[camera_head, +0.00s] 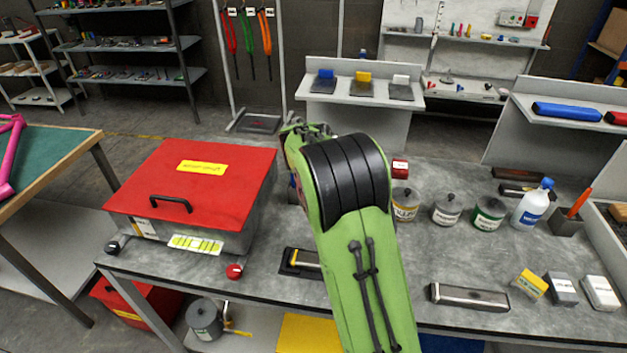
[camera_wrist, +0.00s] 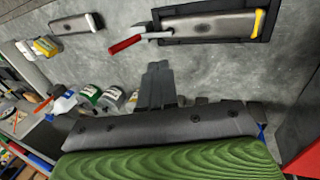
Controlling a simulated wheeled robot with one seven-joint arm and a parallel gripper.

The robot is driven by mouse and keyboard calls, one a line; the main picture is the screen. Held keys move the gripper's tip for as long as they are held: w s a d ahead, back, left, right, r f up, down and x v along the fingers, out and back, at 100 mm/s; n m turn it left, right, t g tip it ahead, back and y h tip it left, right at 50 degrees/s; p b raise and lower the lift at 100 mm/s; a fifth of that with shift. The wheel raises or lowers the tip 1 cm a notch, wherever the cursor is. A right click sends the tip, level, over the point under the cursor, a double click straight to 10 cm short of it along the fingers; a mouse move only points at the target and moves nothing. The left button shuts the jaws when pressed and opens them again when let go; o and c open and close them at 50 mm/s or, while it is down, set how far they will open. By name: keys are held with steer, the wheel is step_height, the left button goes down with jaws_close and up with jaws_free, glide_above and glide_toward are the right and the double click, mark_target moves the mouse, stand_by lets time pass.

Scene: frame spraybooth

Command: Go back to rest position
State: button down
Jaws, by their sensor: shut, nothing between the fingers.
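My gripper (camera_wrist: 157,72) shows in the wrist view with its dark fingers together and nothing between them. It is over the grey workbench (camera_wrist: 220,65), apart from the tool in the black holder (camera_wrist: 210,24) at the top. In the head view my green arm reaches up across the middle of the workbench (camera_head: 450,255) and hides the gripper. The black holder (camera_head: 288,268) shows partly to the left of my arm there, with a yellow-ended tool in it.
A red-lidded box (camera_head: 200,175) stands left of my arm. Grey jars (camera_head: 447,209), a white bottle (camera_head: 532,205), a silver bar-shaped tool (camera_head: 468,297) and small blocks (camera_head: 561,289) stand to the right. A red-handled item (camera_wrist: 126,44) lies by the holder.

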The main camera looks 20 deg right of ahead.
steer(key=s+a+r+n+t+y, duration=0.1)
steer(key=s+a+r+n+t, duration=0.4)
steer(key=s+r, duration=0.55)
steer(key=s+a+n+t+y, duration=0.1)
steer(key=s+a+t+y, duration=0.1)
steer(key=s+a, duration=0.6)
steer(key=s, duration=0.3)
steer(key=shift+s+r+n+t, duration=0.15)
steer(key=shift+r+n+t, duration=0.1)
steer(key=shift+n+t, duration=0.15)
steer(key=shift+a, duration=0.1)
